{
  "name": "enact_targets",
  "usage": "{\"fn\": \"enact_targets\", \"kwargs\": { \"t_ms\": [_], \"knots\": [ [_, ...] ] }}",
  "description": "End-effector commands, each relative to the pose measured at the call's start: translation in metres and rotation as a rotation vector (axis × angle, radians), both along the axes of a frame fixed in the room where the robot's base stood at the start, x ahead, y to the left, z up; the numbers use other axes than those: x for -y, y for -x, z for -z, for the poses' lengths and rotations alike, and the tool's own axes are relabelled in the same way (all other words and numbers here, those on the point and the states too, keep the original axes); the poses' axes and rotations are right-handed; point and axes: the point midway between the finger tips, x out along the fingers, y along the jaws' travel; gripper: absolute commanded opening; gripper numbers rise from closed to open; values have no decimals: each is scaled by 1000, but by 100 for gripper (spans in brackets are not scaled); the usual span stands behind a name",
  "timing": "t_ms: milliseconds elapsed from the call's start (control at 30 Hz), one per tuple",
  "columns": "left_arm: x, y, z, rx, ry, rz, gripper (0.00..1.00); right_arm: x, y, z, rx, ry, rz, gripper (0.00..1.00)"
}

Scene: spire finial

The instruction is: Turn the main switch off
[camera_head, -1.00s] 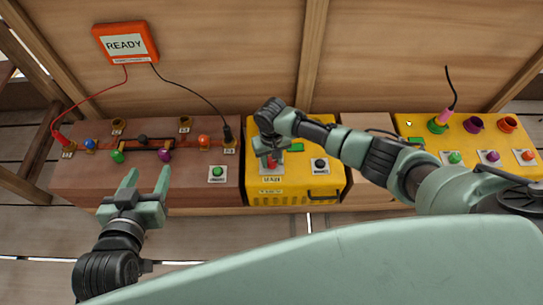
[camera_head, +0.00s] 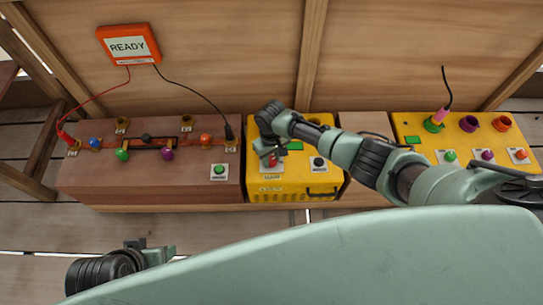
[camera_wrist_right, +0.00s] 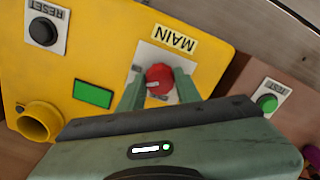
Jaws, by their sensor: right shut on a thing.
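The main switch is a red round knob (camera_wrist_right: 160,78) on a white plate beside a yellow MAIN label (camera_wrist_right: 174,38), which reads upside down in the right wrist view. It sits on the yellow box (camera_head: 293,190), and a bit of its red also shows in the head view (camera_head: 273,161). My right gripper (camera_wrist_right: 159,80) is shut on the knob, one finger on each side; in the head view it is over the box's left part (camera_head: 268,155). My left gripper (camera_head: 157,255) is low at the left, before the brown panel, its fingers not clearly visible.
A black RESET button (camera_head: 318,163) and a green display (camera_wrist_right: 93,94) share the yellow box. The brown panel (camera_head: 100,185) to its left carries wires, coloured knobs and a green button (camera_head: 220,169). An orange READY display (camera_head: 129,45) hangs on the wooden wall.

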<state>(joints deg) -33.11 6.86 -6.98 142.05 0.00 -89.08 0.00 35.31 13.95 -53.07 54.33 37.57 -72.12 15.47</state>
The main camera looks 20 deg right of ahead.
Motion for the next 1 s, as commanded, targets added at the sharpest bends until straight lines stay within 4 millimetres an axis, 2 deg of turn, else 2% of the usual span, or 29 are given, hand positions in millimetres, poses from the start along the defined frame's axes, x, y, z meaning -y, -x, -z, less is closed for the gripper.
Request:
{"fn": "enact_targets", "kwargs": {
  "t_ms": [67,500,1000],
  "knots": [
    [-2,8,-1,-34,-7,-3,55,0,1,-1,-1,0,-40,0],
    [-2,6,-14,-27,-5,-2,55,0,0,-1,0,-1,-442,0],
    [-2,6,-18,-26,-5,-2,55,0,0,0,1,-1,-863,0]
  ]
}}
